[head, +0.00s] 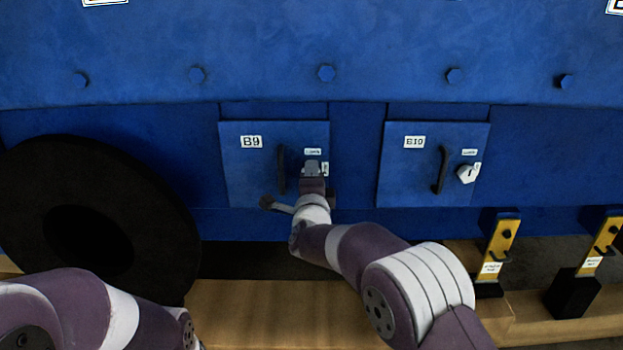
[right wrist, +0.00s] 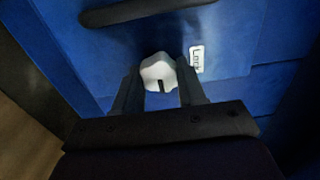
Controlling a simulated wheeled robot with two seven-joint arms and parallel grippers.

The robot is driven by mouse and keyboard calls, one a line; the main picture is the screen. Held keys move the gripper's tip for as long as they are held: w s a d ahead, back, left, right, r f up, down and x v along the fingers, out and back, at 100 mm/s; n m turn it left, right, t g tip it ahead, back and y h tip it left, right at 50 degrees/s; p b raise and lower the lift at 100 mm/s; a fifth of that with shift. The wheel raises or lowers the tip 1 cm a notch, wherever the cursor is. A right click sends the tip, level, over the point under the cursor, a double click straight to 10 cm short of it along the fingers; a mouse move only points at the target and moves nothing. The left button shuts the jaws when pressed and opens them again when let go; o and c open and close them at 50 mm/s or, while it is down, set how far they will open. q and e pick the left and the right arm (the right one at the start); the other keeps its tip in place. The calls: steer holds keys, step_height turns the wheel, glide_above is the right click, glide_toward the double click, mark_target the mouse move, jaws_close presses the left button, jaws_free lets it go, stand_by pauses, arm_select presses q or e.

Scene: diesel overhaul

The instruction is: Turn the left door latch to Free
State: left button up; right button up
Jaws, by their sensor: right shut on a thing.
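The left door (head: 250,180), labelled B9, is a blue panel with a dark vertical handle (head: 281,170), and it looks closed. Its latch is mostly hidden behind my right gripper (head: 312,170) in the head view. In the right wrist view the latch (right wrist: 158,72) is a white lobed knob with a dark mark. My right gripper (right wrist: 158,90) is shut on this knob, one finger on each side. A label reading Lock (right wrist: 196,58) is beside the knob. My left arm shows at the lower left of the head view, but its gripper is not visible.
The right door (head: 420,185), labelled B10, has its own handle and white latch knob (head: 467,174). A large black ring (head: 150,210) stands at the left. Yellow brackets (head: 500,245) stand at the lower right. A wooden ledge (head: 260,310) runs below the blue housing.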

steer(key=o, duration=1.1)
steer(key=shift+c, duration=0.2)
steer(key=s+p, duration=0.4)
steer(key=s, duration=0.8)
steer(key=shift+s, duration=0.35)
